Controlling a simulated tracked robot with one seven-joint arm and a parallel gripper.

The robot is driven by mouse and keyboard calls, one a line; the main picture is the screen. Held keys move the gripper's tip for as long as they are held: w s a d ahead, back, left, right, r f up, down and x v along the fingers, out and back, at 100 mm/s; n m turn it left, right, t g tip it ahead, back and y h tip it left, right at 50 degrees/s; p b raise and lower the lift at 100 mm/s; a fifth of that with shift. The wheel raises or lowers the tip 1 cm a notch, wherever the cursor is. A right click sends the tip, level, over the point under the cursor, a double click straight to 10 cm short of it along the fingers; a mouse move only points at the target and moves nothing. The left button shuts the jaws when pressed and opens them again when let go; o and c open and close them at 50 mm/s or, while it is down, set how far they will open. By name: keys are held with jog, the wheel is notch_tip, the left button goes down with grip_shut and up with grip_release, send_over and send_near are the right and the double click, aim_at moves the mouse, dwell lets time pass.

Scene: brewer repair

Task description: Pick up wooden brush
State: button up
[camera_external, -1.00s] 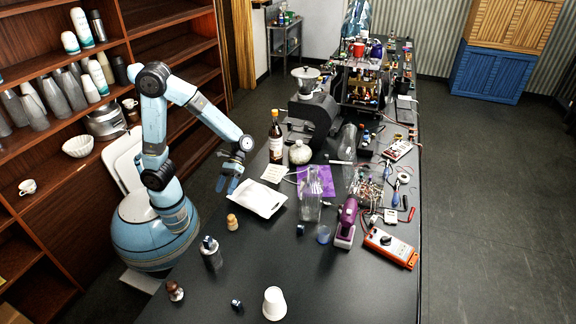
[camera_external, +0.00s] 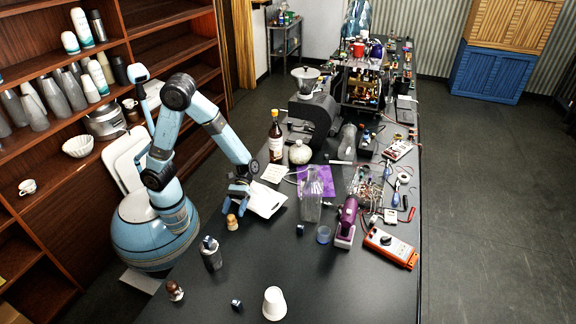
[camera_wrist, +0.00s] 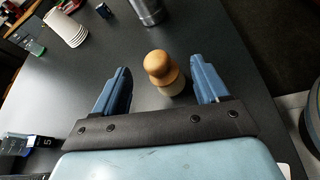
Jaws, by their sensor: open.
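The wooden brush (camera_external: 232,222) stands upright on the dark table, with a light wooden knob on top and a paler base. In the wrist view the brush (camera_wrist: 161,70) lies between my two blue fingers, nearer the right one, with gaps on both sides. My gripper (camera_wrist: 160,88) is open and empty. In the external view my gripper (camera_external: 236,199) points down just above and behind the brush, beside the white tray; whether it touches the brush cannot be told.
A white tray (camera_external: 266,200) lies right of my gripper. A metal bottle (camera_external: 211,256) stands in front of the brush. A dark-capped brown piece (camera_external: 175,290), a small dark item (camera_external: 236,305) and a white cup (camera_external: 274,303) are nearer the front. A tall bottle (camera_external: 276,140) stands behind.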

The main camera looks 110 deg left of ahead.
aim_at(229, 222)
jog(key=shift+x, duration=3.05)
jog(key=shift+c, duration=0.2)
jog(key=c, duration=1.1)
